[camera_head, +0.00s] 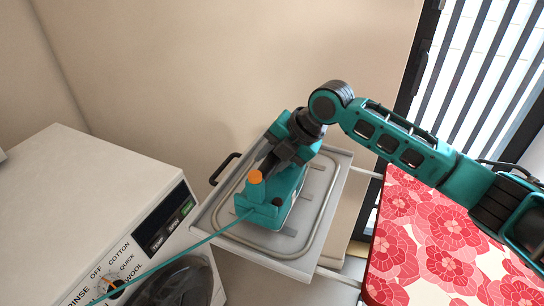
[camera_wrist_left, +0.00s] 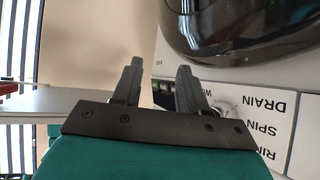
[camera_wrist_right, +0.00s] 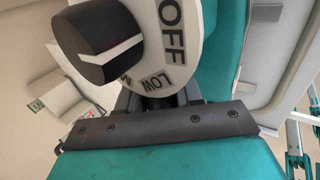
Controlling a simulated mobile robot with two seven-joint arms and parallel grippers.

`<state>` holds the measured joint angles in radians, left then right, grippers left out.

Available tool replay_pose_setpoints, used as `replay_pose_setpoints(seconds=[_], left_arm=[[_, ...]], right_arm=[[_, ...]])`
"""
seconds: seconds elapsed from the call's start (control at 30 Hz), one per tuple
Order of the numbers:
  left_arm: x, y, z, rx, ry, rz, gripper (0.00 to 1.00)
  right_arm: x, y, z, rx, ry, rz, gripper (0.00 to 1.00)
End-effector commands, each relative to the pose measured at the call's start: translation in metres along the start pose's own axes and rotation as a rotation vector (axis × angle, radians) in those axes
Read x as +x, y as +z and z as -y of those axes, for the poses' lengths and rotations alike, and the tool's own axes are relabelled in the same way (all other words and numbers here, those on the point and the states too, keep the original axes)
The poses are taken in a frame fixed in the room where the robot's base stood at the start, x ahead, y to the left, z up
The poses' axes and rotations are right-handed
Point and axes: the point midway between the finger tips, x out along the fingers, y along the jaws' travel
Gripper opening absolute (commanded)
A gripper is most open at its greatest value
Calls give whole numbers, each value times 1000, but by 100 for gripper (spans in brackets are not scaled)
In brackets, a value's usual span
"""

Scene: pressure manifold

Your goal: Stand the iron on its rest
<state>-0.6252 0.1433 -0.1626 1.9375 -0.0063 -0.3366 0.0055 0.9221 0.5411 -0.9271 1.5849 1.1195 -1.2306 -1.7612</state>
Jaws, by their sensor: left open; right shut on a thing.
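The teal iron (camera_head: 285,186) with an orange knob (camera_head: 255,177) is at the rest (camera_head: 330,208), a grey tray with a raised loop rail at the end of the ironing board. My right gripper (camera_head: 272,162) is shut on the iron from above. In the right wrist view, the iron's dial (camera_wrist_right: 100,42) with OFF and LOW markings hides most of the fingers. I cannot tell whether the iron touches the tray. My left gripper (camera_wrist_left: 158,85) shows only in its wrist view, open and empty, in front of the washing machine.
The white washing machine (camera_head: 75,190) stands left of the rest. A teal cord (camera_head: 190,247) runs from the iron down left across its front. The red floral ironing board (camera_head: 435,235) lies right. A wall is behind; a striped blind (camera_head: 490,60) hangs back right.

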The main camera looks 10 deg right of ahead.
Motion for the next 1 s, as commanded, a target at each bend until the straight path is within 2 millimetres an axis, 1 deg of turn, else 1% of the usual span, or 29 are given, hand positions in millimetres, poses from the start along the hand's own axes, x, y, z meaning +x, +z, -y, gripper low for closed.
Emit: replay_pose_setpoints(seconds=[0.23,0.67,1.0], left_arm=[[1,2,0,0,1,1,43],[0,0,-1,0,1,-4,43],[1,1,-1,0,1,-4,43]], right_arm=[[6,1,2,-3,10,3,0],[7,1,2,-3,10,3,0],[12,1,5,-2,9,3,0]])
